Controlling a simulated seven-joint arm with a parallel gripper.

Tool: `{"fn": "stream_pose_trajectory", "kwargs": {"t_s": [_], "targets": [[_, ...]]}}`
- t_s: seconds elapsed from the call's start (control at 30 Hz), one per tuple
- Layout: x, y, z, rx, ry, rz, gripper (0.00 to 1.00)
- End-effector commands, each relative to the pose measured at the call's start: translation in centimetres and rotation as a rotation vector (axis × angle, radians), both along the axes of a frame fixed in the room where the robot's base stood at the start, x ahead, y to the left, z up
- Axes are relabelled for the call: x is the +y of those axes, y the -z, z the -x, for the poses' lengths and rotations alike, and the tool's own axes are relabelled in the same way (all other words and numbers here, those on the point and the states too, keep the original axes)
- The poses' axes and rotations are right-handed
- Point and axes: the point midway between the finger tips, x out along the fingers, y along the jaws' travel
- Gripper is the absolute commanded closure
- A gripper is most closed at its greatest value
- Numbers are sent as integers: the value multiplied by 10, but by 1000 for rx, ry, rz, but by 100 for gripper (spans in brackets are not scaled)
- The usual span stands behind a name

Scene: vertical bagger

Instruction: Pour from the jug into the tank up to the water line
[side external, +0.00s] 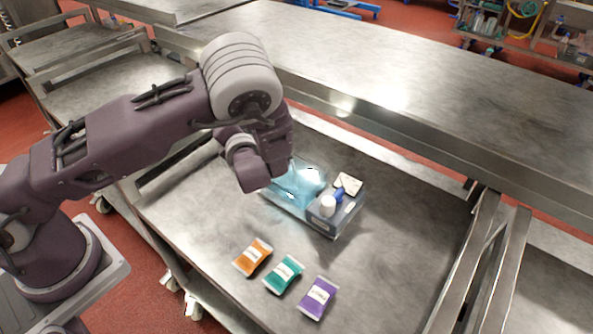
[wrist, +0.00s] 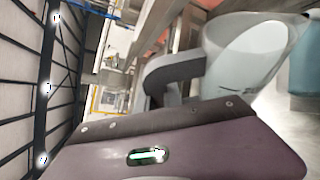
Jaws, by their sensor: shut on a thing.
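The tank (side external: 288,190) is a low, clear box with a blue tint, on the steel table just beyond and below my gripper (side external: 272,168) in the side view. My gripper is shut on the jug, a pale grey see-through vessel (wrist: 255,50) that fills the upper right of the wrist view. A dark grey curved piece (wrist: 172,72) meets the jug's side there; I cannot tell if it is handle or finger. In the side view the jug is mostly hidden by my gripper. The water level and the water line cannot be made out.
A grey box (side external: 335,218) adjoins the tank's right side, with a white cap (side external: 328,206) and a blue part on it. Orange (side external: 253,257), teal (side external: 284,274) and purple (side external: 318,298) pouches lie in front. A raised steel shelf (side external: 400,100) runs behind. The table's right part is clear.

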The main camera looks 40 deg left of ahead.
Motion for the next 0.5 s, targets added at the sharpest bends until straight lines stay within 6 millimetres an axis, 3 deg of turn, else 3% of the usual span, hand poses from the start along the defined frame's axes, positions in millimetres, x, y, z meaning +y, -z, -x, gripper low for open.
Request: {"fn": "stream_pose_trajectory", "kwargs": {"t_s": [0.5], "targets": [[-1, -3, -2, 18, 0, -26, 100]]}}
